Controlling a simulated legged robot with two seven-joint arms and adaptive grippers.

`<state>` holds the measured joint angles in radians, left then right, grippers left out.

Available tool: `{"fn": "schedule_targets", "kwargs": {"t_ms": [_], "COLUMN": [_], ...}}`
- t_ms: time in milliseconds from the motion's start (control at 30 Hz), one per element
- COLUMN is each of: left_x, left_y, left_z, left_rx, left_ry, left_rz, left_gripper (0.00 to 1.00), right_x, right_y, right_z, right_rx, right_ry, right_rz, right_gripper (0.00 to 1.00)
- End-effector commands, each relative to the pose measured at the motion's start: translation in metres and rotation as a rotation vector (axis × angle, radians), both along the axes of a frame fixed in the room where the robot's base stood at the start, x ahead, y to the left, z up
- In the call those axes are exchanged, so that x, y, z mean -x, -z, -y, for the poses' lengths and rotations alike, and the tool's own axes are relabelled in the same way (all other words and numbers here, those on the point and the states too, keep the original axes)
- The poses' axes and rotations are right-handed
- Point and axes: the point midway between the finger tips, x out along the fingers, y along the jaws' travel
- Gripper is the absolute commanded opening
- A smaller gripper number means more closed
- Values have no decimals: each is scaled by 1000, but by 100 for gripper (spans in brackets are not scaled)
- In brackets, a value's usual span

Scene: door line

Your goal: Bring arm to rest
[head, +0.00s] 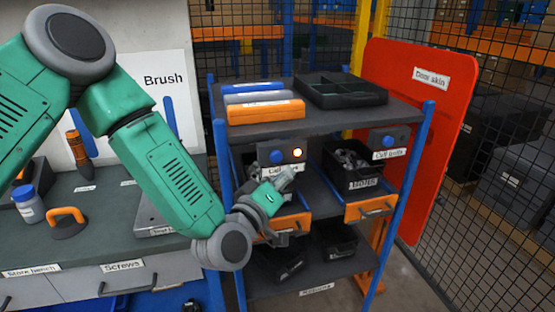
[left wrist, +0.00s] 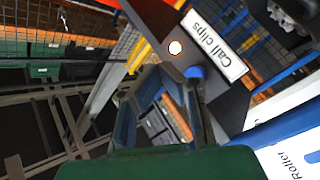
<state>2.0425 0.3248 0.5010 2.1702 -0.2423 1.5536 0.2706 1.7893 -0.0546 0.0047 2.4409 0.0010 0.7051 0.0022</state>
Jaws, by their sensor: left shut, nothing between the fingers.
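My left arm comes in from the left in the head view, bent at the elbow. My left gripper (head: 286,180) is shut and empty in front of the shelf rack. It hangs just below the "Call clips" panel (head: 268,158) and covers part of its label. The panel has a blue button (head: 277,157) and a lit lamp (head: 298,153). In the left wrist view the gripper's fingers (left wrist: 172,80) reach toward the panel, close to the blue button (left wrist: 195,72); whether they touch it I cannot tell. The lamp (left wrist: 175,47) glows there too. My right gripper is not in view.
The rack (head: 330,116) holds a black tray (head: 340,90), stacked coloured cases and dark bins. A second call panel (head: 389,138) is at its right. A grey workbench (head: 110,212) with tools stands left, under my arm. A red door skin (head: 415,130) leans against the mesh fence.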

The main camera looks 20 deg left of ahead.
Motion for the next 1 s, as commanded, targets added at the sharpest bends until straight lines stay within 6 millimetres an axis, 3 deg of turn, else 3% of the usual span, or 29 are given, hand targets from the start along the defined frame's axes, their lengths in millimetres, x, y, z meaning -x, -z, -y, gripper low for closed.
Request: {"fn": "schedule_targets", "kwargs": {"t_ms": [167,667,767,867,1000], "left_x": [9,11,20,40,89], "left_y": [1,7,37,94,190], "left_z": [6,7,10,13,7], "left_rx": [0,-11,-59,-154,-325], "left_ry": [-1,5,31,81,174], "left_rz": [-1,-15,-79,-209,-445], "left_gripper": [0,0,0,0,0], "right_x": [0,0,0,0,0], "right_y": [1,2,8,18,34], "right_z": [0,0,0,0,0], "right_rx": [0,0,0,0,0], "right_ry": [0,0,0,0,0], "right_rz": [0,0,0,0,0], "right_gripper": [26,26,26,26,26]}}
